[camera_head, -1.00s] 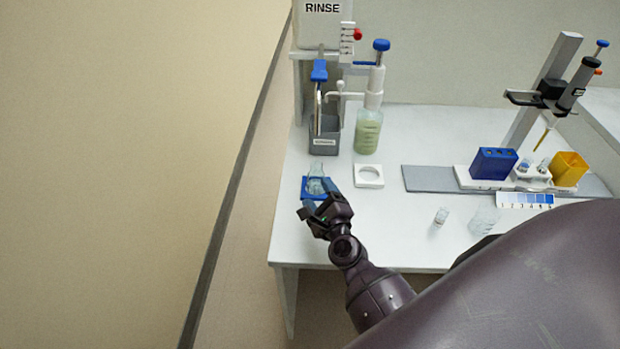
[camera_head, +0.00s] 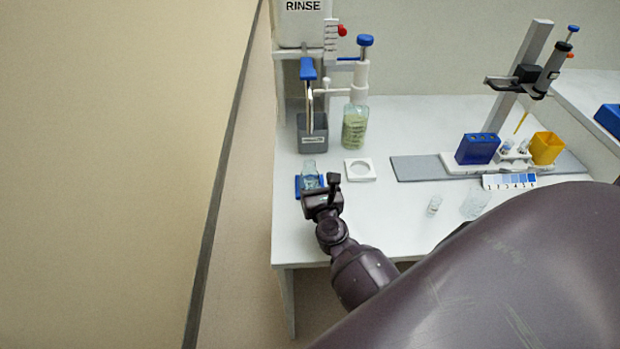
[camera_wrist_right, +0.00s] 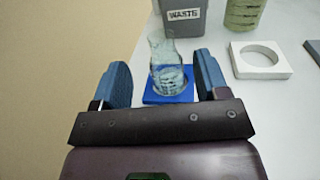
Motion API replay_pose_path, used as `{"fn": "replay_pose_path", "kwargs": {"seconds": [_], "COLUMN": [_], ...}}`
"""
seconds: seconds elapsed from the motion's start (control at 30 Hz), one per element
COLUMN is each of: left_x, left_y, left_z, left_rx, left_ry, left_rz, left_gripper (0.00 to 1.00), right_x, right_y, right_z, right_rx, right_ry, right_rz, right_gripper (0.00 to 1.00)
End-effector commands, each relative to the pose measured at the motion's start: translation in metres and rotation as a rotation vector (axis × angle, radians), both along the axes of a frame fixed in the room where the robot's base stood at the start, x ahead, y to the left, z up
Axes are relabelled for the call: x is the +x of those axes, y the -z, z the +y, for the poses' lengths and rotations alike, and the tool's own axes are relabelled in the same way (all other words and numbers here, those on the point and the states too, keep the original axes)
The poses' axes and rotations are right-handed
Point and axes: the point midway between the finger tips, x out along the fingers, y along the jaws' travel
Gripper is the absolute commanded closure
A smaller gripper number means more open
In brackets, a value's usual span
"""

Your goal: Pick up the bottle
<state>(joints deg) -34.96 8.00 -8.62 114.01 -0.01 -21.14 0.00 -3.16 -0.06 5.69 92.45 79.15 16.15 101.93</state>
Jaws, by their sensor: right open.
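A clear glass bottle (camera_head: 310,172) with a narrowing neck stands upright on a blue square base (camera_head: 298,187) near the table's left edge. My right gripper (camera_head: 322,188) is just in front of it and hides its lower part in the head view. In the right wrist view the bottle (camera_wrist_right: 166,62) shows between the two open blue fingers of the right gripper (camera_wrist_right: 162,62), with visible gaps on both sides. The bottle appears slightly beyond the fingers, and nothing is held. My left gripper is not in view.
A grey waste bin (camera_head: 312,140) and a green-filled dispenser bottle (camera_head: 354,130) stand behind. A white ring holder (camera_head: 360,170) is to the right. A small vial (camera_head: 434,205) and a clear glass vessel (camera_head: 475,205) stand further right.

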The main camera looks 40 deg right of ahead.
Motion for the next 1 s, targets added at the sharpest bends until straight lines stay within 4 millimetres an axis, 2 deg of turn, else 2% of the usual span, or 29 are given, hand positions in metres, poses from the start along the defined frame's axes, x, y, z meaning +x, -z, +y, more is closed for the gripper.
{"fn": "replay_pose_path", "kwargs": {"seconds": [0.1,0.27,0.63,0.97,1.0], "left_x": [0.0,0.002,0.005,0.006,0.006], "left_y": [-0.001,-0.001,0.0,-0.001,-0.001], "left_z": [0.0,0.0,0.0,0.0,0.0], "left_rx": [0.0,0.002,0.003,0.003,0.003], "left_ry": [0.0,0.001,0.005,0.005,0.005], "left_rz": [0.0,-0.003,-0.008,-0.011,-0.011], "left_gripper": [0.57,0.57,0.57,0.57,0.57], "right_x": [0.011,0.017,0.057,0.062,0.062], "right_y": [0.0,0.001,0.006,0.006,0.006], "right_z": [-0.004,-0.007,-0.024,-0.027,-0.027], "right_rx": [0.0,-0.001,-0.001,-0.001,-0.001], "right_ry": [0.0,0.0,0.0,0.001,0.001], "right_rz": [-0.001,0.001,0.002,0.001,0.001], "right_gripper": [0.32,0.32,0.32,0.32,0.38]}}
